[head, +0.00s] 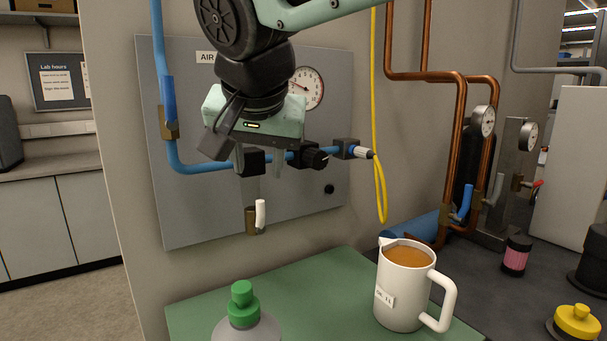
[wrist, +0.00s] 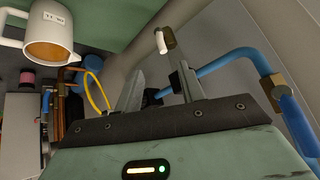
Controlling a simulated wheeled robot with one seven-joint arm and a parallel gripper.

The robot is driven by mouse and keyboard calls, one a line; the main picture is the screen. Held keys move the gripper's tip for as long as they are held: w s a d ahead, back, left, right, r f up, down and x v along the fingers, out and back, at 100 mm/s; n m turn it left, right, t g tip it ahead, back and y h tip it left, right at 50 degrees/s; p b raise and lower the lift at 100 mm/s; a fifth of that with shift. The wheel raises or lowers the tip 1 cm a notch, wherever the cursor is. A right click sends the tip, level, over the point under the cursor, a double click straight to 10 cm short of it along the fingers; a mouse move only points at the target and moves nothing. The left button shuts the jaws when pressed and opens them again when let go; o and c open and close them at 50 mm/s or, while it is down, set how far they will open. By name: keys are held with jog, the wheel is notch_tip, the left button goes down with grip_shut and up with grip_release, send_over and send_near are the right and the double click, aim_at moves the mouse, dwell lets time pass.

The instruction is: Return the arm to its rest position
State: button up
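My gripper (head: 260,172) hangs from my arm in the upper middle of the head view, in front of the grey air panel (head: 205,221). Its fingers point down, near the blue pipe (head: 205,168) and its black fittings. In the wrist view my gripper (wrist: 159,72) shows two grey fingers spread apart, with no object clearly held between them. The pipe passes behind the fingers there, and I cannot tell whether they touch it. A small valve with a white handle (head: 260,213) is on the panel below the fingers.
A white jug (head: 396,296) of amber liquid and a green-capped bottle (head: 242,306) stand on the green mat (head: 322,290). A yellow hose (head: 380,190) hangs right of the panel. Copper pipes (head: 461,130) and gauges are further right. The mat's middle is clear.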

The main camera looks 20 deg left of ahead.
dwell(0.4)
jog(key=s+d+f+n+g+h, duration=0.1)
jog(key=s+d+f+g, duration=0.1)
jog(key=s+d+f, duration=0.4)
jog(key=s+d+f+n+g+h, duration=0.1)
jog(key=s+d+f, duration=0.5)
jog(key=d, duration=1.1)
jog(key=s+d+f+n+g, duration=0.2)
jog(key=s+d+f, duration=0.4)
jog(key=d+f, duration=0.5)
jog(key=shift+d+f+n+g+h, duration=0.3)
jog(key=shift+n+g+h, duration=0.1)
jog(key=shift+g, duration=0.4)
jog(key=shift+a, duration=0.1)
jog(key=shift+c, duration=0.2)
